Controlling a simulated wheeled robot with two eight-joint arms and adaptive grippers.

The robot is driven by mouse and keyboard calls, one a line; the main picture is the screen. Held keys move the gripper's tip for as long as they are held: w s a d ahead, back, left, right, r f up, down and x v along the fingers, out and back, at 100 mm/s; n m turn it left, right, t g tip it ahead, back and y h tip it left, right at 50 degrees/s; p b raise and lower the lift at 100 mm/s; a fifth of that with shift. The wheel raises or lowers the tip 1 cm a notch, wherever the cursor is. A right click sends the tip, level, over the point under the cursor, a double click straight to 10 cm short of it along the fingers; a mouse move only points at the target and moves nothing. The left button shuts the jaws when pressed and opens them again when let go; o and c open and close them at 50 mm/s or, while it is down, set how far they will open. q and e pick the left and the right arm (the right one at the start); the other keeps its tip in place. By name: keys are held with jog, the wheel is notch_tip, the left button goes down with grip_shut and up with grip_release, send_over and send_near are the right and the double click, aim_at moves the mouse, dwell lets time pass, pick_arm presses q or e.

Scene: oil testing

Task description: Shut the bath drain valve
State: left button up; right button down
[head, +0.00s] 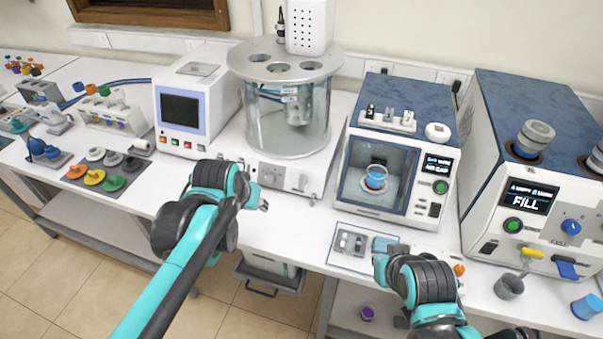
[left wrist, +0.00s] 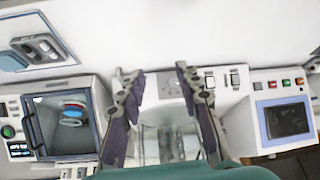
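The bath is a clear glass cylinder (head: 290,125) with a grey lid on a white base (head: 258,176).
A white device with a dark screen (head: 182,108) stands left of the bath. A chamber holding a beaker (head: 376,178) stands right, then a machine reading FILL (head: 527,199). A small tray (head: 352,243) lies near my right arm.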

pick_arm(q)
jog(key=w+d+r+p, duration=0.1)
jog(key=w+d+p, duration=0.1)
jog(key=w+d, duration=0.4)
jog(key=m+g+p, duration=0.1)
jog(key=m+g, duration=0.1)
send_over(302, 179)
jog(key=s+a, duration=0.1)
jog(key=s, duration=0.2)
notch_tip(302, 179, down, 3)
jog(key=shift+h, duration=0.3)
jog(key=x, duration=0.2)
jog(key=b+x, duration=0.1)
jog(key=x, duration=0.4)
jog(key=shift+w+f+b, duration=0.15)
jog(key=shift+w+b, duration=0.25)
jog(key=shift+w, duration=0.05)
grip_shut()
